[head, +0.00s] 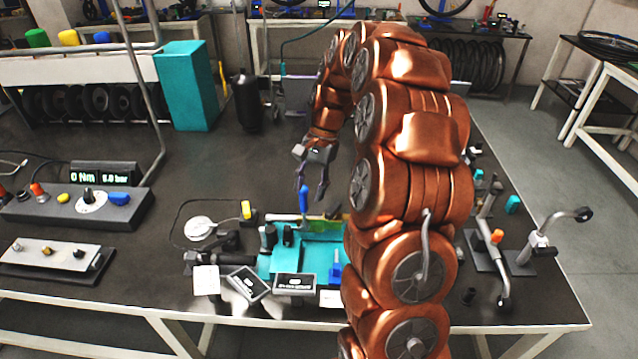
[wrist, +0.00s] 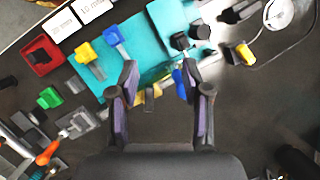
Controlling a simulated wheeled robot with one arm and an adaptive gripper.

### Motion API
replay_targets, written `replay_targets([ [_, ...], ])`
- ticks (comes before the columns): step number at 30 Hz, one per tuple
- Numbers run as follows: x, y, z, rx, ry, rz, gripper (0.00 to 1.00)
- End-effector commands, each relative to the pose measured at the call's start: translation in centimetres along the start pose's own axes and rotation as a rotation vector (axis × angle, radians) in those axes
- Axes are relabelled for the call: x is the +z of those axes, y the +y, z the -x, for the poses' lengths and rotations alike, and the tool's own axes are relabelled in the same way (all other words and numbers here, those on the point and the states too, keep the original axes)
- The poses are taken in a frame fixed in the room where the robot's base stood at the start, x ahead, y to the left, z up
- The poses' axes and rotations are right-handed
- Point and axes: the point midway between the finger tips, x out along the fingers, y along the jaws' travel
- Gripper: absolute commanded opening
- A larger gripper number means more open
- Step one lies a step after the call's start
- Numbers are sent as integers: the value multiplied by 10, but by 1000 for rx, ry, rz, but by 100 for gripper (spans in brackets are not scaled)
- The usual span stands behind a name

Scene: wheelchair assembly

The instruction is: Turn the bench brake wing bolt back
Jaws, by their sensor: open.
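My gripper (head: 311,190) points down at the back edge of the teal fixture (head: 290,262), its jaws apart. In the wrist view the two fingers of my gripper (wrist: 160,82) stand wide open with nothing gripped between them. A blue upright piece (head: 304,202) stands by the left fingertip in the head view. It shows in the wrist view as a blue part (wrist: 178,79) beside the right finger. It may be the wing bolt, but its wings cannot be made out. Whether a finger touches it cannot be told. Yellow parts (wrist: 152,94) lie between the fingers.
Black knobs (wrist: 189,36) stand on the teal fixture. A gauge with a yellow-tipped part (head: 247,210) lies to its left. Blue (wrist: 114,36) and yellow (wrist: 85,53) handles stand nearby. My arm hides the fixture's right side. The bench behind is mostly clear.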

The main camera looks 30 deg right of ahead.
Motion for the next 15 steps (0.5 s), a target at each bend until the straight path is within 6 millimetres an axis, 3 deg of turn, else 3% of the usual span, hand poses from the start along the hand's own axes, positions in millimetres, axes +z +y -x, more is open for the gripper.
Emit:
replay_targets([
  [15,72,7,-4,58,20,217,48],
])
